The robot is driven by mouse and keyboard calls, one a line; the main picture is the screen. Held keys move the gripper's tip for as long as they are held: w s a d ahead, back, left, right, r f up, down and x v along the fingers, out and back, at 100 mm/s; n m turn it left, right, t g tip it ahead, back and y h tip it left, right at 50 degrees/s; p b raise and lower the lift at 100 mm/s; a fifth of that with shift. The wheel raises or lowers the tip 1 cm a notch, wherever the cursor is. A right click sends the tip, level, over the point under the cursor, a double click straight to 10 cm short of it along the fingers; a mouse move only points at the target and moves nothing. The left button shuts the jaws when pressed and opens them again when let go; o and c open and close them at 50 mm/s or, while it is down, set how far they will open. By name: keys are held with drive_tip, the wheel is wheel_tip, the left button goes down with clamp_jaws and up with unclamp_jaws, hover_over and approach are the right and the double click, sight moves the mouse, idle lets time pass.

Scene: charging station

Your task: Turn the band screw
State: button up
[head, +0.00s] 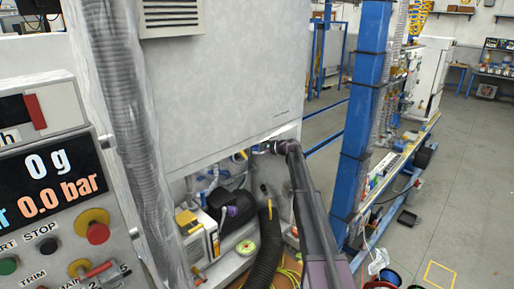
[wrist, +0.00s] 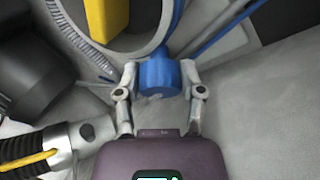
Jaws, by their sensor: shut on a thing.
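The band screw (wrist: 158,78) appears as a blue cylindrical knob in the wrist view, at the lower right of a pale ring-shaped band (wrist: 150,42). My gripper (wrist: 159,70) has one finger on each side of the blue knob and is shut on it. In the head view my gripper (head: 285,147) reaches in at the opening under the large grey cabinet panel. The knob is too small and covered there to make out clearly.
A yellow part (wrist: 107,14) sits inside the band. A control panel (head: 50,200) is at left, and a blue post (head: 360,110) rises right of my arm. Open floor (head: 465,180) lies farther right.

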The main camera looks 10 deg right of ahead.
idle(0.3)
drive_tip(key=o, duration=1.2)
drive_tip(key=shift+c, duration=0.2)
